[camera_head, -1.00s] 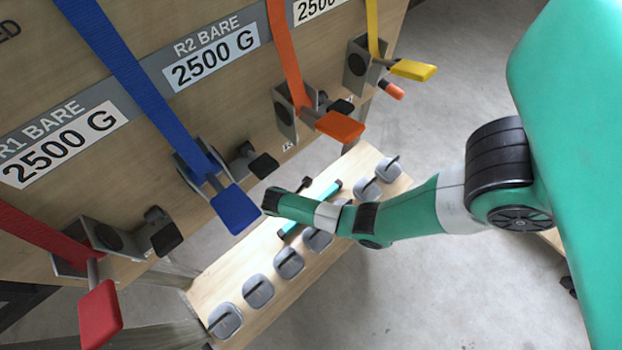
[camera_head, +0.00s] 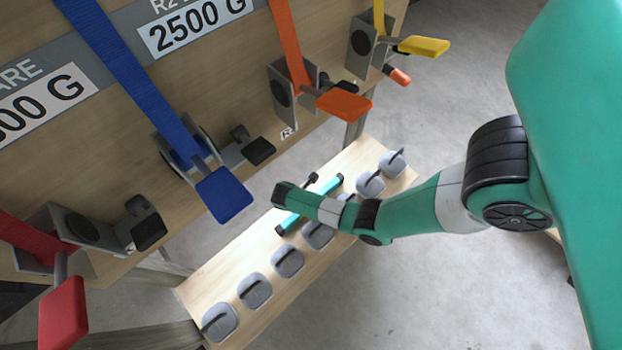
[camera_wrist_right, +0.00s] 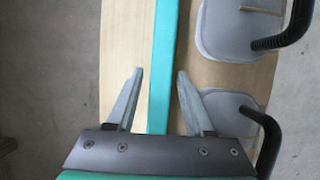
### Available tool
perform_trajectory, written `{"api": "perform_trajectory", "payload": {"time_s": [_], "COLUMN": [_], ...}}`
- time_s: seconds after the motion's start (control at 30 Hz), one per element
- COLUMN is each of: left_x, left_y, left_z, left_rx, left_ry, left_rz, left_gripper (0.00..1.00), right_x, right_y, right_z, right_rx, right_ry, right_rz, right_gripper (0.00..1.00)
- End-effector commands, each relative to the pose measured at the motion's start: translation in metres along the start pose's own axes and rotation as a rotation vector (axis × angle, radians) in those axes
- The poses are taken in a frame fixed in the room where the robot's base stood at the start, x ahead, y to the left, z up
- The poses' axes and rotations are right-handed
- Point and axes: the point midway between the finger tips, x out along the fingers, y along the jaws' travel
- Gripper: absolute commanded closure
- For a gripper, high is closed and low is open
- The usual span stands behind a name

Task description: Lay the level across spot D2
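The level is a teal bar (camera_head: 294,219) lying lengthwise on the wooden bench (camera_head: 234,263). My right forearm passes over it in the head view and hides part of it. In the right wrist view the level (camera_wrist_right: 163,60) runs up the picture over the pale wood. My right gripper (camera_wrist_right: 160,75) is open, with one finger on each side of the level and visible gaps to both. Whether the fingers reach down to its height is hard to tell. I cannot make out a mark for spot D2. My left gripper is not in view.
Several grey pads with black handles (camera_head: 288,260) line the bench edge beside the level. The wooden cart panel (camera_head: 110,130) hangs at the left with red, blue (camera_head: 223,195), orange (camera_head: 344,105) and yellow strap ratchets protruding. Open floor (camera_head: 430,290) lies at the right.

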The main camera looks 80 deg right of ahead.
Motion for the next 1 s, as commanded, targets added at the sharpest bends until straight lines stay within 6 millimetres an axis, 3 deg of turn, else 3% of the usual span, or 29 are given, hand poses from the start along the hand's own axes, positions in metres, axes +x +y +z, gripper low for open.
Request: {"api": "perform_trajectory", "payload": {"time_s": [0.03, 0.27, 0.77, 1.0], "left_x": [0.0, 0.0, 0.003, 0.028], "left_y": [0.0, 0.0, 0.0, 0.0], "left_z": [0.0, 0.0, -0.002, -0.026], "left_rx": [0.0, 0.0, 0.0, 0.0], "left_ry": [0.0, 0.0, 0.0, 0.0], "left_rz": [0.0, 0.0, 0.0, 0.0], "left_gripper": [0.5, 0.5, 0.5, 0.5], "right_x": [0.0, 0.0, -0.004, -0.05], "right_y": [0.0, 0.0, 0.0, 0.001], "right_z": [0.0, 0.0, 0.002, 0.021], "right_rx": [0.0, 0.0, 0.0, 0.001], "right_ry": [0.0, 0.0, 0.0, 0.001], "right_rz": [0.0, 0.0, 0.001, 0.003], "right_gripper": [0.58, 1.0, 1.0, 1.0]}}
